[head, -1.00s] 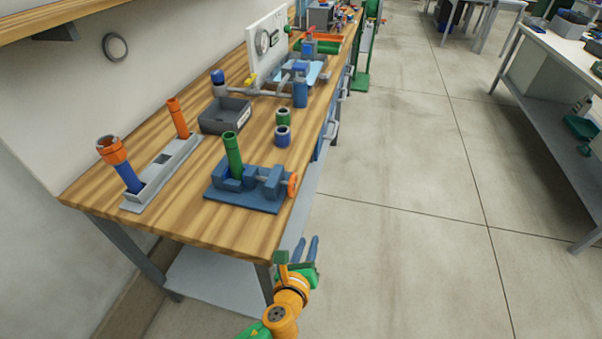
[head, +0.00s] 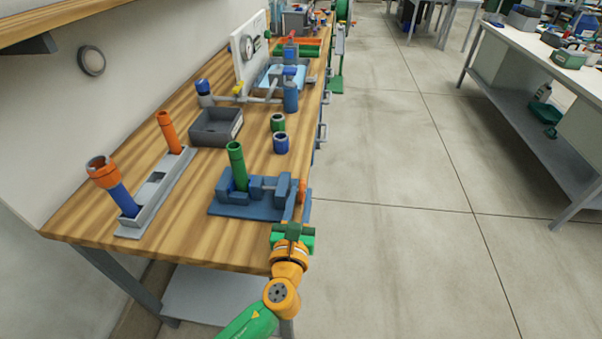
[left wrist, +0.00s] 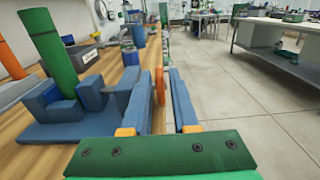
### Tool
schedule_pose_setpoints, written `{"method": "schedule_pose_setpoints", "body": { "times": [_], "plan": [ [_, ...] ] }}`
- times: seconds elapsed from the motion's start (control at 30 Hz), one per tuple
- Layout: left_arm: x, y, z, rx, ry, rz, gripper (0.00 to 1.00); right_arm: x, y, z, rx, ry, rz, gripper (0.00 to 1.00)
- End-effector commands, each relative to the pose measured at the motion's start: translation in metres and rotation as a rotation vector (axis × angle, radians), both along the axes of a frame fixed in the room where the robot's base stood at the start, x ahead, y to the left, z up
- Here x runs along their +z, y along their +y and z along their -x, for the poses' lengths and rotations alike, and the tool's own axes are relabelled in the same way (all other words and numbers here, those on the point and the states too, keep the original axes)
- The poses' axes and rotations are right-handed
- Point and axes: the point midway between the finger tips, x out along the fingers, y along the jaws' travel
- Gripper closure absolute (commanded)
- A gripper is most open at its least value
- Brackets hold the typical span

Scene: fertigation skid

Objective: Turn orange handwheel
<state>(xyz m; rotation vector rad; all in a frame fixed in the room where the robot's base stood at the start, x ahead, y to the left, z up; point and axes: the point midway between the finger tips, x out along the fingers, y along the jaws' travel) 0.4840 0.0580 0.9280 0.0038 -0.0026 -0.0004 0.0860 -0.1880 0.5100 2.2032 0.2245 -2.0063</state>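The orange handwheel (head: 303,190) is on the right end of a blue vise (head: 250,207) at the bench edge. A green tube (head: 237,165) stands upright in the vise. My left gripper (head: 297,204) is at the handwheel, partly covering it in the head view. In the left wrist view the handwheel (left wrist: 160,86) shows edge-on between the two blue fingers of my left gripper (left wrist: 160,73). The fingers are apart, with visible gaps beside the wheel. My right gripper is out of view.
A grey rack (head: 163,192) with orange and blue tubes stands left of the vise. The floor (head: 400,180) right of the bench is clear.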

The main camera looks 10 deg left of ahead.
Motion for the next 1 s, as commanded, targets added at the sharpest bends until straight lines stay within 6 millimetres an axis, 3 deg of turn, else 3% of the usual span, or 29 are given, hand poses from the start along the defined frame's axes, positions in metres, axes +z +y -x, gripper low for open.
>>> {"method": "schedule_pose_setpoints", "body": {
  "times": [0.2, 0.33, 0.5, 0.77, 0.87, 1.0],
  "plan": [
    [-0.001, 0.0, -0.044, 0.001, -0.001, 0.0, 0.72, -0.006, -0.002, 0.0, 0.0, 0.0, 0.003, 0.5],
    [-0.002, 0.0, -0.063, 0.001, 0.0, 0.002, 0.72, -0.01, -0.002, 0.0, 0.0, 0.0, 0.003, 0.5],
    [-0.001, 0.0, -0.074, 0.001, 0.001, 0.002, 0.72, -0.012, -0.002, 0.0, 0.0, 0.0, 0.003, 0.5],
    [0.0, 0.0, -0.076, 0.001, 0.002, 0.002, 0.72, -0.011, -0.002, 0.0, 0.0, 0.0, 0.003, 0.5],
    [0.0, 0.0, -0.076, 0.001, 0.002, 0.002, 0.97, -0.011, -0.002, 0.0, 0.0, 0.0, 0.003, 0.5],
    [-0.001, 0.0, -0.075, 0.001, 0.002, 0.002, 1.0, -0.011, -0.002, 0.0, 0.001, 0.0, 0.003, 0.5]
  ]
}}
